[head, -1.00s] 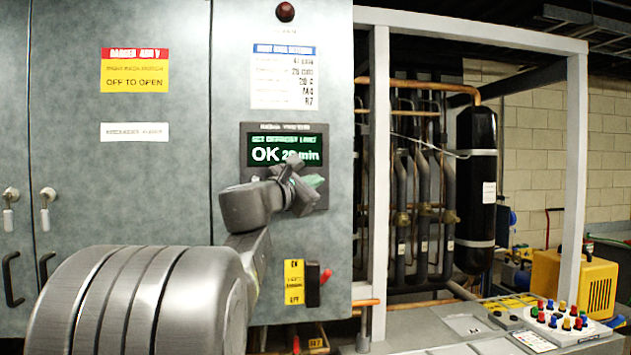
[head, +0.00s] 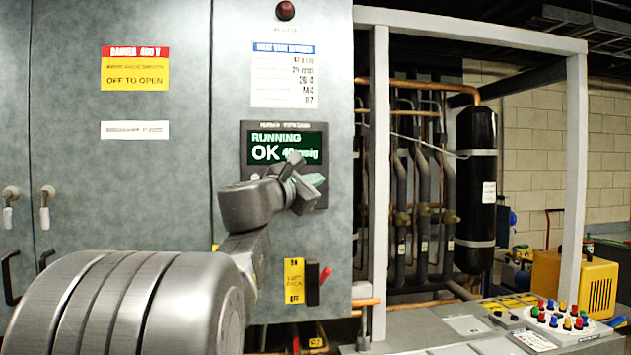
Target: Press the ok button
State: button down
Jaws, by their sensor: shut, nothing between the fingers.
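The controller panel (head: 318,187) is a dark unit on the grey cabinet door, with a green-lit display (head: 285,147) at its top. The display reads "RUNNING", then "OK" and a figure that looks like 40 psig, partly covered. My gripper (head: 306,176) is shut and empty, its tips in front of the right part of the panel below the display. My wrist hides most of the panel's lower part. The ok button itself cannot be made out behind the gripper, and I cannot tell whether the tips touch the panel.
A red-handled switch (head: 313,284) with a yellow label sits below the panel. A white frame post (head: 379,180) stands to the right, before copper pipes and a black cylinder (head: 476,185).

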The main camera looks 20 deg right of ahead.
jog(key=s, duration=0.2)
jog(key=s+a+b, duration=0.1)
jog(key=s, duration=0.1)
jog(key=shift+s+a, duration=0.1)
jog(key=shift+s, duration=0.3)
jog(key=shift+w, duration=0.1)
dwell(0.6)
jog(key=shift+s+a, duration=0.25)
jog(key=shift+s, duration=0.75)
jog(key=shift+s+a, duration=0.2)
jog(key=shift+s, duration=0.8)
